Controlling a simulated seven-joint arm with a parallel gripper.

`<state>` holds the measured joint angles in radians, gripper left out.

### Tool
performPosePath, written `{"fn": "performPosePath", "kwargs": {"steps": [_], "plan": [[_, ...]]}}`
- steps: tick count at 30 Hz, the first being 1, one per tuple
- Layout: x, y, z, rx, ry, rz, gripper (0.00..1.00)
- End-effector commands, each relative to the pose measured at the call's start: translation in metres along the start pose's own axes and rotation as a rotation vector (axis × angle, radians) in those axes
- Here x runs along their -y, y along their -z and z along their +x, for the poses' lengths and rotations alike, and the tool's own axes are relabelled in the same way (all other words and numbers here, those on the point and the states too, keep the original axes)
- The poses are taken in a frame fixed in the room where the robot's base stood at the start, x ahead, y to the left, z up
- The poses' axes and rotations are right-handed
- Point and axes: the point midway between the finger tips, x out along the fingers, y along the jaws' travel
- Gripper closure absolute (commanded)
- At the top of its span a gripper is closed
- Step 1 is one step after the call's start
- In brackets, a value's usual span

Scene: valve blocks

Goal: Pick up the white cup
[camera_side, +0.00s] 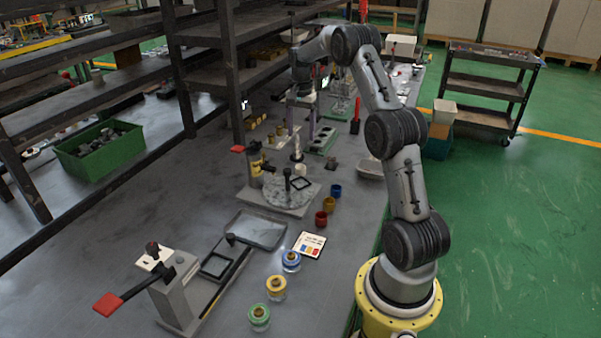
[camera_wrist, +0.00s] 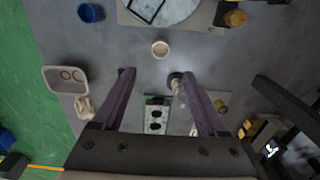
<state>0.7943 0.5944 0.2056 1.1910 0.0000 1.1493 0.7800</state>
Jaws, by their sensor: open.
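The white cup (camera_wrist: 160,49) stands upright on the table, small and round with a tan inside in the wrist view. In the side view the white cup (camera_side: 300,169) is beyond the round turntable. My gripper (camera_wrist: 157,75) is open and empty, its two purple fingers spread wide. The cup lies just beyond the fingertips in the wrist view, roughly centred between them and apart from both. In the side view my gripper (camera_side: 302,126) hangs above the table, farther back than the cup.
A blue cup (camera_side: 336,191), a yellow cup (camera_side: 328,205) and a red cup (camera_side: 321,218) stand nearer the base. A green block with dark holes (camera_wrist: 155,116) lies below the fingers. A white bin (camera_wrist: 66,79) is left. Dark shelving (camera_side: 230,70) borders the table.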

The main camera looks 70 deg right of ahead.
Motion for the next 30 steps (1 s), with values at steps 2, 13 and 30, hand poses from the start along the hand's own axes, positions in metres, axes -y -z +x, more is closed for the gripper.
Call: {"fn": "performPosePath", "kwargs": {"steps": [2,13,30], "plan": [[-0.001,-0.001,0.014,0.005,-0.005,-0.001,0.25],[0.0,-0.002,0.073,0.003,-0.003,-0.003,0.25],[0.001,-0.001,0.129,0.002,-0.002,-0.004,0.25]]}}
